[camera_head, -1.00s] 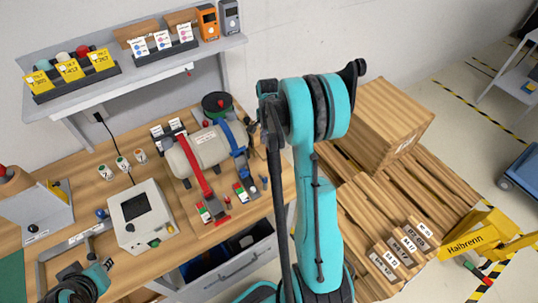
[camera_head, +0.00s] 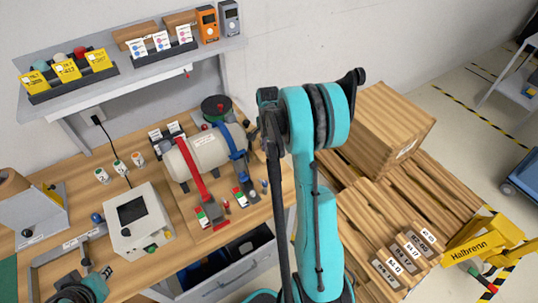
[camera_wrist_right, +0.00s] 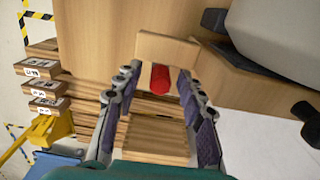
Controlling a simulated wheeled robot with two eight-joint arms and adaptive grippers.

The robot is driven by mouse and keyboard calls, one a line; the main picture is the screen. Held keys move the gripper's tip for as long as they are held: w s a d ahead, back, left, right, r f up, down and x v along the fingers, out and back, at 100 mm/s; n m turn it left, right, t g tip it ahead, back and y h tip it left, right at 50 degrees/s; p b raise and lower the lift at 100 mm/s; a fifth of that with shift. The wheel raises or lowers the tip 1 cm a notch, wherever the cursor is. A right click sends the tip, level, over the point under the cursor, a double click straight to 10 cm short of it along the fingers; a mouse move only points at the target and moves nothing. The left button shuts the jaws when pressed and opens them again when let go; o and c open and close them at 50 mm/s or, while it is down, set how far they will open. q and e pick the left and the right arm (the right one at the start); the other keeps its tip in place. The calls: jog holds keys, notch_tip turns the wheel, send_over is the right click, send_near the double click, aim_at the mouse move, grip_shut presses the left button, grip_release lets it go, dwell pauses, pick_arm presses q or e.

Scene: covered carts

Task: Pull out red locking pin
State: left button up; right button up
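In the right wrist view a short red cylinder (camera_wrist_right: 160,79), looking like the red pin, lies between the spread fingers of my right gripper (camera_wrist_right: 159,76). A gap shows on both sides of it, and a pale wooden block (camera_wrist_right: 167,48) is behind it. In the head view the right gripper is hidden behind my large teal arm. Small red parts (camera_head: 227,206) stand on the bench beside the strapped white cylinder (camera_head: 205,148); I cannot tell whether one is this pin. My left gripper (camera_head: 85,287), teal and black, shows partly at the lower left; its fingers are unclear.
The bench holds a control box (camera_head: 137,220) and grey clamp frame (camera_head: 65,248). A shelf (camera_head: 215,47) is above the back. An open drawer (camera_head: 228,275) juts out in front. A large wooden box (camera_head: 385,125) and labelled blocks (camera_head: 410,258) are on the right, near a yellow pallet jack (camera_head: 480,237).

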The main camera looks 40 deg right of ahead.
dwell(0.8)
grip_shut()
jog(key=shift+r, duration=0.2)
jog(key=shift+r+p, duration=1.8)
jog(key=shift+r, duration=1.05)
